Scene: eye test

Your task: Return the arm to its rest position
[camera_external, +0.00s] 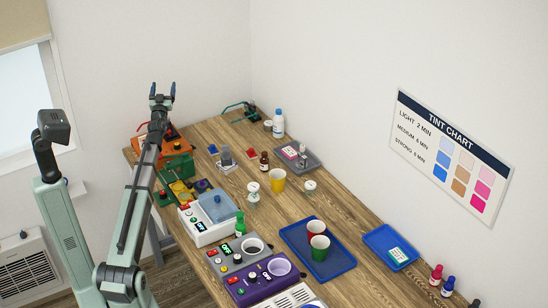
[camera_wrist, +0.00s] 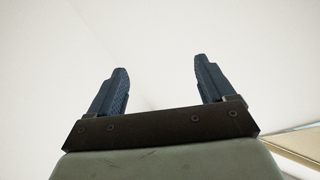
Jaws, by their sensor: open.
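My gripper (camera_external: 162,90) is raised high at the far left end of the table, its two blue fingers pointing up. In the wrist view my gripper (camera_wrist: 158,90) is open, with nothing between its fingers and only pale wall or ceiling beyond. My arm stretches from the lower left up to it. The gripper is well above the wooden table (camera_external: 335,200) and apart from everything on it.
Beneath the arm are an orange device (camera_external: 178,146) and a green case (camera_external: 177,167). Cups stand on a blue tray (camera_external: 324,259) and a yellow cup (camera_external: 277,180) is mid-table. A tint chart (camera_external: 452,155) hangs on the right wall. Air around the gripper is clear.

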